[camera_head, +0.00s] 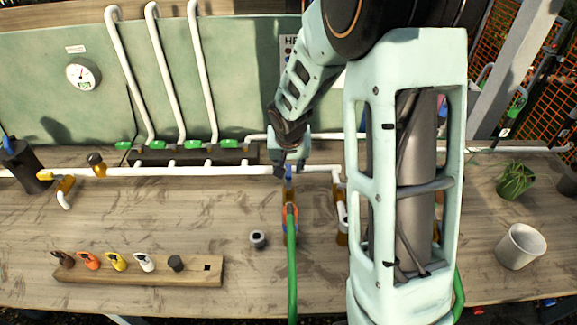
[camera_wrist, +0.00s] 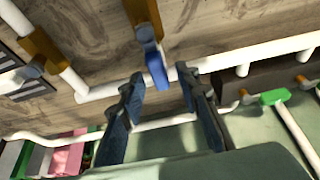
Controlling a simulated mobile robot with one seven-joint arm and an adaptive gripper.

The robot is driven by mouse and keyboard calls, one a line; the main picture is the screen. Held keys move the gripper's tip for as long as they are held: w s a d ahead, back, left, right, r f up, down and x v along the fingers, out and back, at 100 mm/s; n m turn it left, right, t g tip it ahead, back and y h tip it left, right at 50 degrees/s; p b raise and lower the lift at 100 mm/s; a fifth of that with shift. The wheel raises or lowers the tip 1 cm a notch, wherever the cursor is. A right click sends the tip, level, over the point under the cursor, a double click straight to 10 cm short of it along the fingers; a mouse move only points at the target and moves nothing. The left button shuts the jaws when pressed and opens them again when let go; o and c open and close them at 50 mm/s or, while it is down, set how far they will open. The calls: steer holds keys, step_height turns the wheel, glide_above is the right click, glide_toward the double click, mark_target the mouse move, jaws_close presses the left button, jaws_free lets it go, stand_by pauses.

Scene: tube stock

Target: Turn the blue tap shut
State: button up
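The blue tap's handle (camera_wrist: 156,70) is a flat blue lever on a brass body, at the upper middle of the wrist view. The handle points down the picture toward the gap between my fingertips. My gripper (camera_wrist: 161,82) is open, with one dark finger on each side of the lever's end and a visible gap to each. In the head view my gripper (camera_head: 287,164) is just above the white pipe, and a bit of the blue handle (camera_head: 289,173) shows below it. I cannot tell how deep the lever sits between the fingers.
A green hose (camera_head: 292,260) hangs from the tap toward the front. White pipes (camera_head: 215,170) run along the bench, with several green-handled taps (camera_head: 197,144) behind. A wooden holder (camera_head: 140,271) with coloured pieces, a small grey cap (camera_head: 258,239), a white cup (camera_head: 521,247) and a plant (camera_head: 515,180) stand clear.

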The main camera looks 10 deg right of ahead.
jaws_close()
steer(key=shift+f+m+b, duration=0.15)
steer(key=shift+m+b, duration=0.15)
steer(key=shift+b, duration=0.65)
steer(key=shift+d+f+b, duration=0.1)
steer(key=shift+d+b, duration=0.05)
steer(key=shift+b, duration=0.4)
steer(key=m+b, duration=0.1)
steer(key=b, duration=0.1)
steer(key=m+h+b, duration=0.1)
steer(key=b, duration=0.1)
steer(key=shift+s+d+f, duration=0.15)
steer(key=shift+d, duration=0.2)
steer(key=s+d+m+g+h+b, duration=0.2)
steer(key=s+m+g+b, duration=0.3)
steer(key=m, duration=1)
steer(key=shift+s+d+r+m+h+b, duration=0.15)
steer(key=shift+d+r+m+h+b, duration=0.25)
steer(key=shift+b, duration=0.75)
